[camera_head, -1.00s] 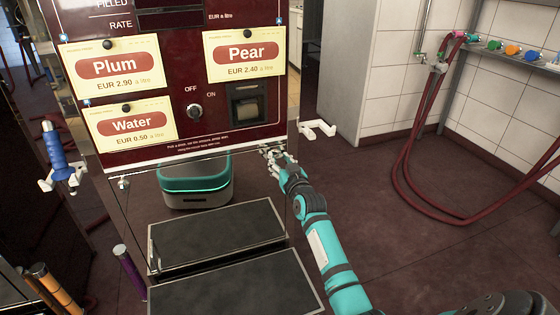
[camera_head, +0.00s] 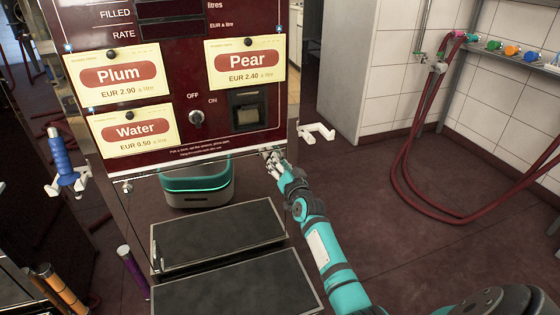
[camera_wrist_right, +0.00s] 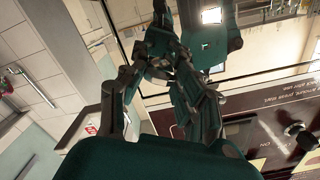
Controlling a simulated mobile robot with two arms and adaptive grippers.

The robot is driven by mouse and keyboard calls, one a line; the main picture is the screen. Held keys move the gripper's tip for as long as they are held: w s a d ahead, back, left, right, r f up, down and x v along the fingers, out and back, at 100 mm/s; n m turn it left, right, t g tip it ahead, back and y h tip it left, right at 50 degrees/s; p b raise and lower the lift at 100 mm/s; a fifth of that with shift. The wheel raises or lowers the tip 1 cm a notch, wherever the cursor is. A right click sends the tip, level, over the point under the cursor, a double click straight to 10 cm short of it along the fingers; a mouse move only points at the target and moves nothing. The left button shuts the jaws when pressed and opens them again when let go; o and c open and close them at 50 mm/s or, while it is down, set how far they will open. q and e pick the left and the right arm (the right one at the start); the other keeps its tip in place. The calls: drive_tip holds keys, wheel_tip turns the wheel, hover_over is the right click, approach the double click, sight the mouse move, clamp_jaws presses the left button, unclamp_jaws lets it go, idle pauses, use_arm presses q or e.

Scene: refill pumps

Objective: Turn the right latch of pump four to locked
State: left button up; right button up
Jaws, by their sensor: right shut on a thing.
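The pump's dark red panel (camera_head: 225,133) carries Plum, Pear and Water cards; no pump number is readable. My right gripper (camera_head: 273,158) is at the panel's lower right corner, shut on the small pale right latch there. The fingers hide most of that latch, so I cannot tell its exact angle. A small pale left latch (camera_head: 127,187) shows at the lower left corner. In the right wrist view the dark fingers stand close to the panel edge, and the latch between them is not clear. My left gripper is not in view.
A white holder (camera_head: 317,133) sticks out just right of the gripper. A blue nozzle (camera_head: 59,155) hangs at the left side. Below are a teal-rimmed container (camera_head: 197,185) and dark steps (camera_head: 220,238). Floor to the right is clear up to the red hoses (camera_head: 400,180).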

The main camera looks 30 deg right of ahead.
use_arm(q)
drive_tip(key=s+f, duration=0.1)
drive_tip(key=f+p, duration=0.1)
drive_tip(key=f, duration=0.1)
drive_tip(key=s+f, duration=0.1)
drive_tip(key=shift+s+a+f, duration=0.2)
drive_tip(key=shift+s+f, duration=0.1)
use_arm(e)
drive_tip(key=m, duration=1.1)
drive_tip(key=shift+m, duration=0.5)
drive_tip(key=o, duration=1.1)
drive_tip(key=shift+o, duration=0.2)
drive_tip(key=v, duration=1.2)
